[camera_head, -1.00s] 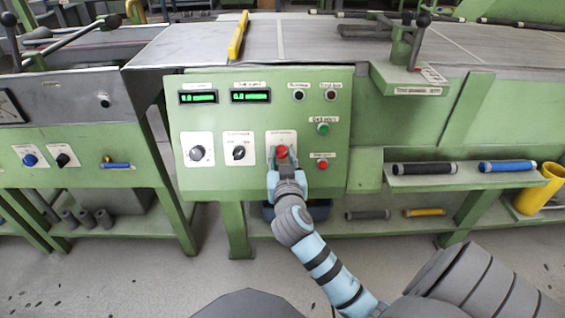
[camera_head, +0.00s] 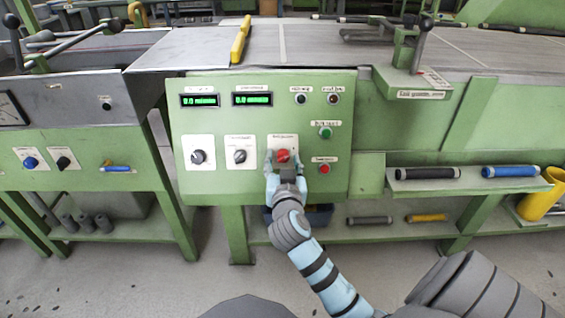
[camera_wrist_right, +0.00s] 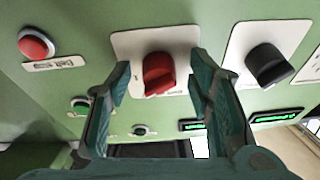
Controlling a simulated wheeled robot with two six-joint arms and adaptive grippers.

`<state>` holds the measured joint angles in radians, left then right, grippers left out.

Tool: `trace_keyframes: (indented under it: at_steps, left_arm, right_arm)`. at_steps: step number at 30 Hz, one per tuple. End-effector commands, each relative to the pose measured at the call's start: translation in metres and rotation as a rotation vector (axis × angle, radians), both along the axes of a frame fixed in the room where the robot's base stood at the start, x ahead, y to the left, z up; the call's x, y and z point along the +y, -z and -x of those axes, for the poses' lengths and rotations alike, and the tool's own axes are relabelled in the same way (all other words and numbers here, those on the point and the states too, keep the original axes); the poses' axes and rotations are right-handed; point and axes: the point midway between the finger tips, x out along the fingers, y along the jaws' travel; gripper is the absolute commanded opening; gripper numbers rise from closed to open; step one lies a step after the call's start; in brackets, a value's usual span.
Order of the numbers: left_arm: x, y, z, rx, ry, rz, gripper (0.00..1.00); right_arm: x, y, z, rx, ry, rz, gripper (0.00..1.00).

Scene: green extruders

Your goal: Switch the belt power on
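A red rotary switch (camera_head: 283,156) on a white plate sits at the lower right of the green control panel (camera_head: 215,127). In the right wrist view the red switch (camera_wrist_right: 158,74) lies between my right gripper's two fingers, with a gap on each side. My right gripper (camera_head: 283,161) is open in front of it; it also shows in the right wrist view (camera_wrist_right: 160,90). The switch label is too blurred to read. My left gripper is not in view.
Two black rotary knobs (camera_head: 198,157) (camera_head: 239,156) are left of the red switch. A green button (camera_head: 324,132) and a red button (camera_head: 324,169) are to its right. Two green-lit displays (camera_head: 201,101) (camera_head: 253,99) are above. A shelf with rollers (camera_head: 427,173) is at the right.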

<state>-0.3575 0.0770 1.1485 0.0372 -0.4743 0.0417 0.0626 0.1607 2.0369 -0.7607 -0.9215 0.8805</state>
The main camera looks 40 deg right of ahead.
Motion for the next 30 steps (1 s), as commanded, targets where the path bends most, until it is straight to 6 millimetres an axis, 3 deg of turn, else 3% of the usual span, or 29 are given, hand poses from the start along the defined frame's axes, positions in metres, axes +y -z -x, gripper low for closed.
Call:
trace_keyframes:
  at_steps: [8, 16, 20, 30]
  left_arm:
    - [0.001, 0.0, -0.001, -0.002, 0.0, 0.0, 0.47]
    - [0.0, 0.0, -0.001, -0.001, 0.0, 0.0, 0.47]
    - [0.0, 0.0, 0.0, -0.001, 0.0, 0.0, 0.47]
    - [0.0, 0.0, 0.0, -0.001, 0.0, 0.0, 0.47]
  right_arm:
    - [-0.001, -0.009, 0.0, -0.004, 0.001, 0.002, 0.47]
    - [0.0, -0.073, -0.001, -0.008, 0.0, 0.001, 0.47]
    - [0.0, -0.095, -0.001, -0.005, 0.0, 0.001, 0.47]
    - [0.0, -0.1, -0.001, 0.0, -0.001, 0.001, 0.47]
